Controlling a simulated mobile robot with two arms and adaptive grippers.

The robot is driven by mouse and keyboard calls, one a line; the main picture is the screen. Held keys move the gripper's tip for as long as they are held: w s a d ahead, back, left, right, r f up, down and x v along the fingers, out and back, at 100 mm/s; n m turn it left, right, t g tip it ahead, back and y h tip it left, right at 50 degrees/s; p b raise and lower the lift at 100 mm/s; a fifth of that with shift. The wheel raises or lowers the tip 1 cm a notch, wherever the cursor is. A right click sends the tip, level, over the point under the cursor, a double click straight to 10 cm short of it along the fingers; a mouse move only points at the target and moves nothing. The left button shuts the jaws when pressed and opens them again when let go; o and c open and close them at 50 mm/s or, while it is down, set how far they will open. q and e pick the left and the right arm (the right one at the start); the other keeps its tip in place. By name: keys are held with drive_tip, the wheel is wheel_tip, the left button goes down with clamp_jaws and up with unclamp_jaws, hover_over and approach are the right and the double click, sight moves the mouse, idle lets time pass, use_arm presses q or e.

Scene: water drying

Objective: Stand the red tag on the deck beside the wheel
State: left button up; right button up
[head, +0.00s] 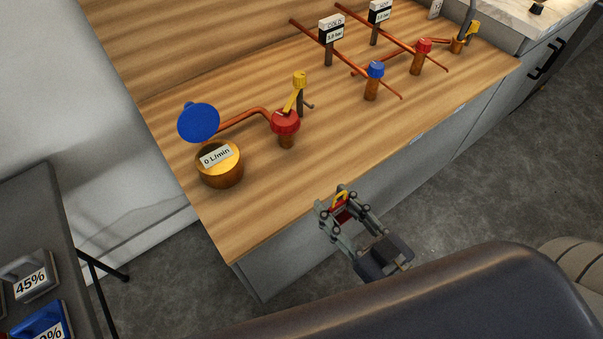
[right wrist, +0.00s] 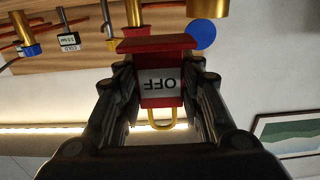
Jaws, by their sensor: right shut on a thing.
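The red tag (right wrist: 163,93) is between the fingers of my right gripper (right wrist: 160,85), which is shut on it. It has a white "OFF" label, upside down in the right wrist view, a wide red foot and a yellow loop. In the head view my right gripper (head: 340,207) holds the tag in front of the front edge of the wooden deck (head: 330,150), apart from it. A red wheel (head: 285,121) stands on a copper pipe at the left of the deck. Another red wheel (head: 424,45) is farther back. My left gripper is not in view.
A brass flow meter (head: 219,165) reading "0 L/min", with an open blue lid (head: 198,122), stands left of the near wheel. A blue wheel (head: 375,69) and "COLD" and "HOT" gauges (head: 332,29) (head: 380,12) stand farther right. The deck's front strip is bare.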

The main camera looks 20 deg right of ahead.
drive_tip(key=x, duration=0.3)
drive_tip(key=d+p+x, duration=0.1)
drive_tip(key=x, duration=0.3)
drive_tip(key=d+f+x, duration=0.1)
drive_tip(key=x, duration=0.3)
drive_tip(key=shift+w+p, duration=0.35)
drive_tip(key=shift+w, duration=0.85)
wheel_tip(320, 180, down, 3)
drive_tip(key=shift+f, duration=0.1)
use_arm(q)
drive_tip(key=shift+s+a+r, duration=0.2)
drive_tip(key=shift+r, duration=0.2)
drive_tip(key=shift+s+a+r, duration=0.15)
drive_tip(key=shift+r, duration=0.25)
use_arm(e)
drive_tip(key=shift+a+f, duration=0.1)
drive_tip(key=shift+f, duration=0.2)
drive_tip(key=o, duration=1)
drive_tip(key=shift+f, duration=0.1)
drive_tip(key=shift+c, duration=0.2)
